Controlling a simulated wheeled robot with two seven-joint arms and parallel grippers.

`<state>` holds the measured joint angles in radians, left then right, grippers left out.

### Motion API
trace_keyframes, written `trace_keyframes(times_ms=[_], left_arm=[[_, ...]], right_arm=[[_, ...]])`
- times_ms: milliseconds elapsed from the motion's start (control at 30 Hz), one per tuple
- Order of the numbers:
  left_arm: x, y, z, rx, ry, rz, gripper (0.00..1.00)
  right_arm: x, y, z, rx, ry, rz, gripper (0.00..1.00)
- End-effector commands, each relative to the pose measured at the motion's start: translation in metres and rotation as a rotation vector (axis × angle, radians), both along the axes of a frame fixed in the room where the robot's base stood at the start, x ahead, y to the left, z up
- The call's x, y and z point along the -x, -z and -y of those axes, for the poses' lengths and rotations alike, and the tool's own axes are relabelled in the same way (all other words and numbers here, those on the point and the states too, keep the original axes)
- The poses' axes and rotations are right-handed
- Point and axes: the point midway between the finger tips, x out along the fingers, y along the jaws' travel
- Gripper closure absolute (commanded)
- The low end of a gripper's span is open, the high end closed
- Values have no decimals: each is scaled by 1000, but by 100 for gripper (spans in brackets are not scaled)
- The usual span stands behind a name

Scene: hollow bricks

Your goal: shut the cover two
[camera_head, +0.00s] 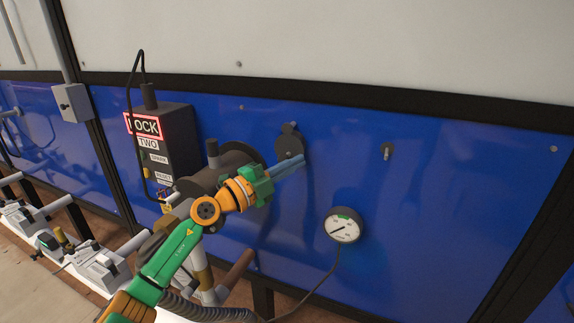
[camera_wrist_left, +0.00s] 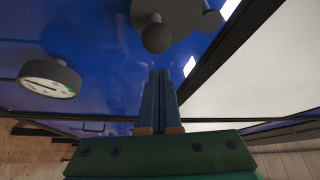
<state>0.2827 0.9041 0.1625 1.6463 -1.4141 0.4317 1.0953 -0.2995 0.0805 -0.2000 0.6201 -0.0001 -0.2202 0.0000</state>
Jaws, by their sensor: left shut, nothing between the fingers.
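A black box (camera_head: 168,140) with a lit red-framed sign reading LOCK and a label TWO stands against the blue wall panel. A dark cylindrical port (camera_head: 215,174) with a dark round flange sits to its right, partly behind my arm. A dark rounded plate (camera_head: 290,142), which looks like the cover, is on the wall right of the port. In the left wrist view a dark round plate (camera_wrist_left: 190,14) with a ball knob (camera_wrist_left: 157,36) shows beyond the fingers. My left gripper (camera_head: 299,161) is shut and empty, its fingertips overlapping the plate's lower part; contact cannot be told. My right gripper is not in view.
A round gauge (camera_head: 344,225) with a cable is on the panel to the lower right; it also shows in the left wrist view (camera_wrist_left: 48,78). A small hook-like fitting (camera_head: 387,151) is farther right. The panel's right side is mostly clear.

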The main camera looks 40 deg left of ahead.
Motion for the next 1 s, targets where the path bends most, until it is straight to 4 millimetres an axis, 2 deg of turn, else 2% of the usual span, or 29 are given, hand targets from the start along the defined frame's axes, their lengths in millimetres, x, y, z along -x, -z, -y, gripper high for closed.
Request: trace_keyframes(times_ms=[33, 200, 500, 700, 1000], left_arm=[[0, 6, -6, 3, -3, 0, 100], [1, 7, -17, 0, -1, 1, 100], [1, 6, -19, -2, 0, 1, 100], [3, 10, -34, -128, -2, -30, 100], [3, 10, -35, -130, -1, -30, 100]], right_arm=[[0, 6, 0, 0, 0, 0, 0], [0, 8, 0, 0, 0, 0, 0], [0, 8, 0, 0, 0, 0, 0], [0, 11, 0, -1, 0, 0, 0], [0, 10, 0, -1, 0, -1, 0]])
